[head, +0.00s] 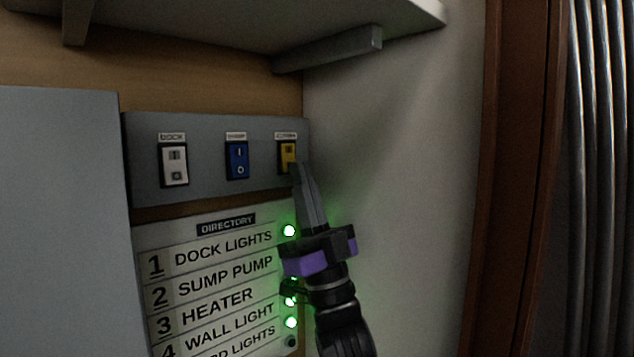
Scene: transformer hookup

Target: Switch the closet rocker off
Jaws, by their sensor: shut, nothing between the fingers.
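The closet rocker (287,152) is the yellow switch at the right end of a grey switch panel (205,175). Its label is small and blurred. My gripper (297,170) is shut and empty, pointing up at the panel from below. Its fingertips are at the lower right part of the yellow rocker and cover some of it. I cannot tell whether they touch it or which way the rocker is tilted.
A white rocker (174,165) and a blue rocker (237,160) sit to the left on the panel. A directory board (205,275) with several green lights is below. A shelf (300,25) overhangs above. A grey box (62,220) stands left, and a bare wall (410,180) right.

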